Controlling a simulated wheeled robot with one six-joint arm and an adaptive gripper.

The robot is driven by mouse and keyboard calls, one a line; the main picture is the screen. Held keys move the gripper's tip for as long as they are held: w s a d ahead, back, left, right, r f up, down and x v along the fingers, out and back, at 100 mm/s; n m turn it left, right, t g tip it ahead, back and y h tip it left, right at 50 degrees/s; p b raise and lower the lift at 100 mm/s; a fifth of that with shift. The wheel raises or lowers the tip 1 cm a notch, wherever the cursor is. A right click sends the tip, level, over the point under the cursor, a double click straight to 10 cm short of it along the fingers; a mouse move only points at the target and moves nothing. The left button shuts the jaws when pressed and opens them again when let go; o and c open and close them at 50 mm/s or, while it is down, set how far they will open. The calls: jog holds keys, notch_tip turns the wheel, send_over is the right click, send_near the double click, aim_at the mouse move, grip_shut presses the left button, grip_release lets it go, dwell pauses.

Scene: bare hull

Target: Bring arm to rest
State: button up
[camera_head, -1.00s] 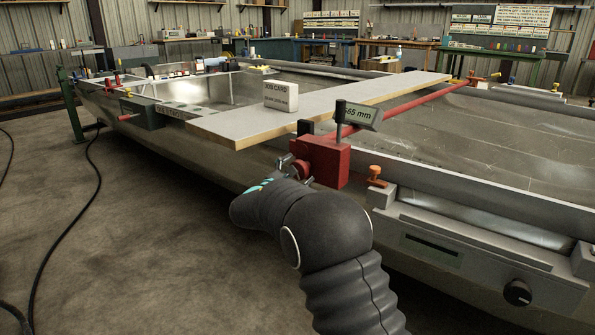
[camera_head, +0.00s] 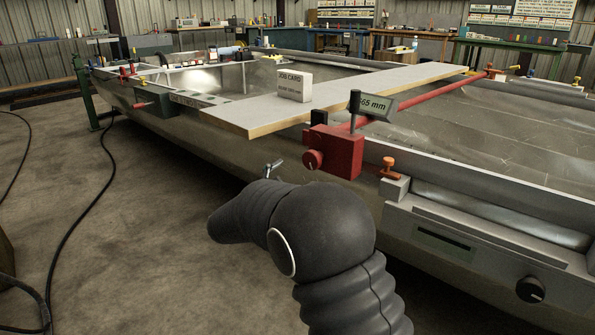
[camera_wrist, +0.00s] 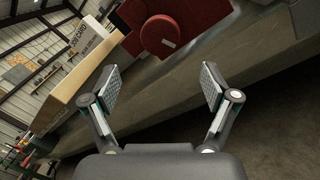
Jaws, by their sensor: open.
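My gripper (camera_wrist: 160,88) is open and empty in the wrist view, its two pads wide apart with only the hull side and floor behind them. In the head view my dark sleeved arm reaches up from the bottom, and a small part of my gripper (camera_head: 274,167) shows above it; the rest is hidden behind the arm. The red clamp block (camera_head: 336,151) with its round red knob (camera_head: 313,160) sits on the hull's near edge, just beyond my gripper. The knob also shows in the wrist view (camera_wrist: 160,34), apart from the pads.
A plank (camera_head: 370,96) lies across the hull and bears a job card block (camera_head: 294,86). A red bar (camera_head: 432,98) with a "65 mm" display (camera_head: 376,107) spans the hull. A grey unit (camera_head: 470,250) hangs on the near side. Open floor (camera_head: 130,260) lies left, with a black cable.

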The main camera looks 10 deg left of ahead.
jog(key=shift+s+a, duration=0.25)
jog(key=shift+s, duration=0.2)
